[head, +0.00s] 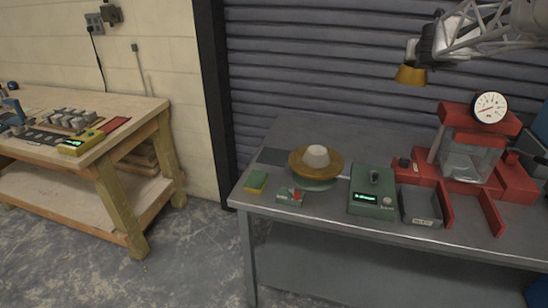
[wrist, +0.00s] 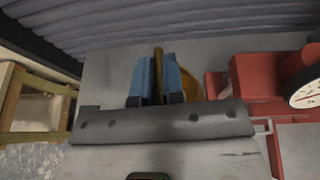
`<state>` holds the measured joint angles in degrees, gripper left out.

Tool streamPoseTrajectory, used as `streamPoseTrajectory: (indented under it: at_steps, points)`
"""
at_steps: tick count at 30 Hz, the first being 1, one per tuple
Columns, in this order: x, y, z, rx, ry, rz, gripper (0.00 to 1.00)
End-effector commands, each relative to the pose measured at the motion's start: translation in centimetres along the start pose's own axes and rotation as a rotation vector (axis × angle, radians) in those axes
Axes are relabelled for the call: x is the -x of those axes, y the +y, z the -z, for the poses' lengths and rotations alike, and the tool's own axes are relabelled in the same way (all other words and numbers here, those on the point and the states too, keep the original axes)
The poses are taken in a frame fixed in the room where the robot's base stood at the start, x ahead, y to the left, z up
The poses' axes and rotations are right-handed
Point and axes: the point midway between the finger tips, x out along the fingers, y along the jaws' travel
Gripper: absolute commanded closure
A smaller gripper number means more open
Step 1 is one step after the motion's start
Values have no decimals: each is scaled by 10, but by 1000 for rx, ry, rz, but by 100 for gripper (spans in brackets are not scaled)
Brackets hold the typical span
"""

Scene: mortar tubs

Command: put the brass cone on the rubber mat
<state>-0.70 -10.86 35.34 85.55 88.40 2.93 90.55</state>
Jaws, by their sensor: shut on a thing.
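The brass cone (head: 411,75) hangs in the air at the upper right of the head view, wide end down. My gripper (head: 413,52) is shut on its upper part. In the wrist view my gripper's blue fingers (wrist: 156,88) close on a thin brass edge, and part of the cone (wrist: 190,76) shows behind the right finger. The rubber mat appears to be the flat dark grey patch (head: 271,156) on the back left of the metal table. Nothing is seen lying on it. The cone is well above the table and far right of the mat.
A round brass disc (head: 299,170) bearing a pale mortar cone (head: 317,155) stands right of the mat. A green-yellow sponge (head: 256,182), a green device (head: 372,203), a grey tub (head: 420,206) and a red press with a dial (head: 480,118) share the table (head: 330,227).

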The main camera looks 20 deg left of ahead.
Motion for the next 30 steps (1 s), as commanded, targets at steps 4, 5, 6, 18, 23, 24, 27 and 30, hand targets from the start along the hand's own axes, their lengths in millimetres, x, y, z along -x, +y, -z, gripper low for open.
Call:
streamPoseTrajectory:
  at_steps: [4, 5, 6, 18, 23, 24, 27, 30]
  points:
    - [-4, 5, -2, -3, -1, 11, 100]
    - [-5, 6, -2, -3, -2, 14, 100]
    - [-6, 7, -2, -4, -2, 17, 100]
    - [-21, 27, 1, -14, -1, 42, 100]
    - [-28, 38, 4, -18, 0, 48, 100]
    - [-30, 41, 4, -18, 0, 51, 100]
    - [-36, 50, 8, -20, 1, 55, 100]
    - [-43, 63, 12, -21, 1, 58, 100]
